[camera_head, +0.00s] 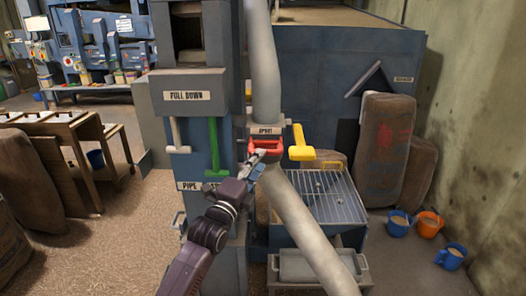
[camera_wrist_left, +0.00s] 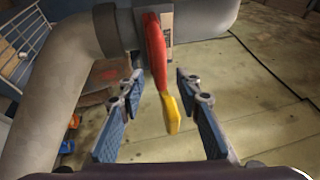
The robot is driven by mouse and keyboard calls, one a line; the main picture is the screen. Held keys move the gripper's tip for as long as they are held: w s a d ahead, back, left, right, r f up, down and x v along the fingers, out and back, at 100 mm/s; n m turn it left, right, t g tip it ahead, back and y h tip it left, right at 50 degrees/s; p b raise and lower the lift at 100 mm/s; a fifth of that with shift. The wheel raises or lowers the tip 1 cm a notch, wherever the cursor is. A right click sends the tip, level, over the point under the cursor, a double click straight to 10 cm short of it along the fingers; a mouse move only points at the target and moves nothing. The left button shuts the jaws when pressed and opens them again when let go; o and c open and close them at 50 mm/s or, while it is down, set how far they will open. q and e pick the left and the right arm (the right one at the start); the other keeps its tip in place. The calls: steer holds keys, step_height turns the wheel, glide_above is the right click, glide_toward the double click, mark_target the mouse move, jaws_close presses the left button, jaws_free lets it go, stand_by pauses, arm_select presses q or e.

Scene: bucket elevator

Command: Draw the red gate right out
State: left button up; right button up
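The red gate (camera_head: 268,145) is a short red handle on the pipe fitting, below a small label plate. In the left wrist view the red gate (camera_wrist_left: 155,45) stands out from the pipe's collar, seen nearly edge-on. My left gripper (camera_head: 256,158) is just at the left front of it in the head view. In the wrist view my left gripper (camera_wrist_left: 158,88) is open, with one finger on each side of the red gate's near end. Gaps show on both sides. A yellow handle (camera_head: 300,143) sits right of the red gate. My right gripper is not in view.
The grey pipe (camera_head: 300,215) slopes down right below the gate. A green lever (camera_head: 213,147) and a pale lever (camera_head: 176,134) hang at the left. A grated blue bin (camera_head: 322,192) stands right of the pipe. Sacks (camera_head: 385,140) and buckets (camera_head: 429,224) are at the far right.

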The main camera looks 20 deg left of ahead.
mark_target(266, 147)
arm_select(q)
steer(key=shift+w+d+r+p, duration=0.1)
steer(key=shift+w+r+p, duration=0.1)
steer(key=shift+w, duration=0.7)
steer(key=shift+w+d+r+p, duration=0.1)
steer(key=shift+w+p, duration=0.15)
steer(key=shift+w, duration=0.6)
steer(key=shift+w+d+r+p, duration=0.1)
steer(key=shift+w+p, duration=0.1)
steer(key=shift+w, duration=0.7)
jaws_close()
